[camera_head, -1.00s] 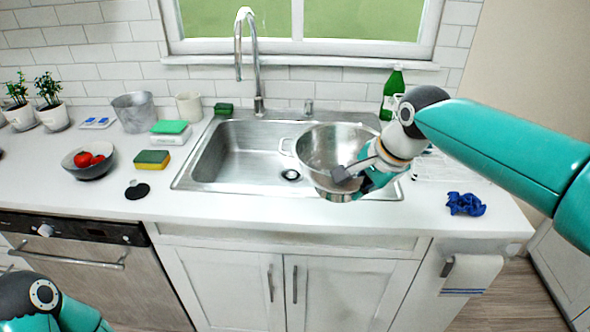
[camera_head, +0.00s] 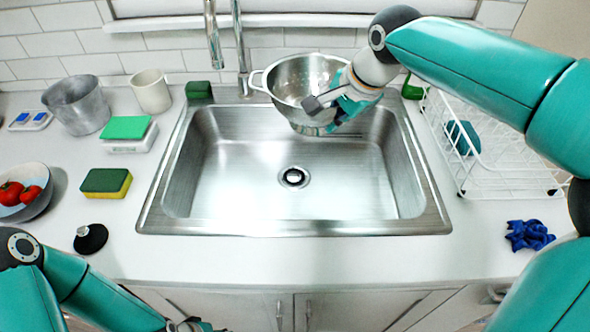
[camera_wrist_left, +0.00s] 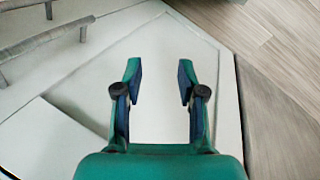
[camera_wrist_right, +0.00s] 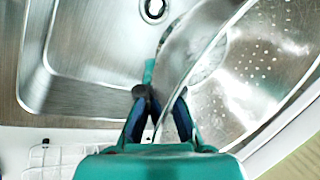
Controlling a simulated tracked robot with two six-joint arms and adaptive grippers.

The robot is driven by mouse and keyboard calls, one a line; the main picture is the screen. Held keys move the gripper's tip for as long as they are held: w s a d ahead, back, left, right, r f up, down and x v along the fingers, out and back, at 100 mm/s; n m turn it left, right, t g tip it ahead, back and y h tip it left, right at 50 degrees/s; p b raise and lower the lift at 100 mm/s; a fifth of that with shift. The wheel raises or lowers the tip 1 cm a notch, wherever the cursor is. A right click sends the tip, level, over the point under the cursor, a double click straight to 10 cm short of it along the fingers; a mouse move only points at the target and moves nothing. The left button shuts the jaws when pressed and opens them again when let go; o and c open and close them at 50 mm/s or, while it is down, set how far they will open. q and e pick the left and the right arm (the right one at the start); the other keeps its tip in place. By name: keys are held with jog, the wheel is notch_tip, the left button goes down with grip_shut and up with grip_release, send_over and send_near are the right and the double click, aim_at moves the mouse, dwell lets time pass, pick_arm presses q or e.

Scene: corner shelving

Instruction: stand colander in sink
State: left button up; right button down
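The steel colander (camera_head: 290,80) is upright above the back part of the sink. It also fills the right of the right wrist view (camera_wrist_right: 262,75). My right gripper (camera_head: 330,106) is shut on its near right rim; the fingers (camera_wrist_right: 158,105) pinch the wall in the right wrist view. The steel sink (camera_head: 250,195) is empty, with a round drain (camera_head: 294,177) in its floor. Whether the colander touches the sink's back edge I cannot tell. My left gripper (camera_wrist_left: 160,85) is open and empty, low in front of the cabinets; its tip barely shows in the head view.
The faucet (camera_head: 240,50) stands behind the sink, left of the colander. A white dish rack (camera_head: 490,190) and a blue cloth (camera_head: 529,235) are to the right. A sponge (camera_head: 106,183), black stopper (camera_head: 90,239), scale (camera_head: 130,142) and bowl (camera_head: 38,205) are to the left.

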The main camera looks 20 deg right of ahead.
jog(key=shift+w+f, duration=0.25)
notch_tip(320, 180, down, 19)
jog(key=shift+s+d+f+b, duration=0.1)
jog(key=shift+f+b, duration=0.05)
jog(key=shift+b, duration=0.45)
jog(key=shift+f+b, duration=0.65)
jog(key=shift+b, duration=0.25)
jog(key=c, duration=1.3)
grip_release()
jog(key=shift+r+p, duration=0.35)
jog(key=shift+p, duration=0.1)
jog(key=shift+p+v, duration=0.6)
jog(key=shift+v, duration=0.15)
jog(key=v, duration=1.1)
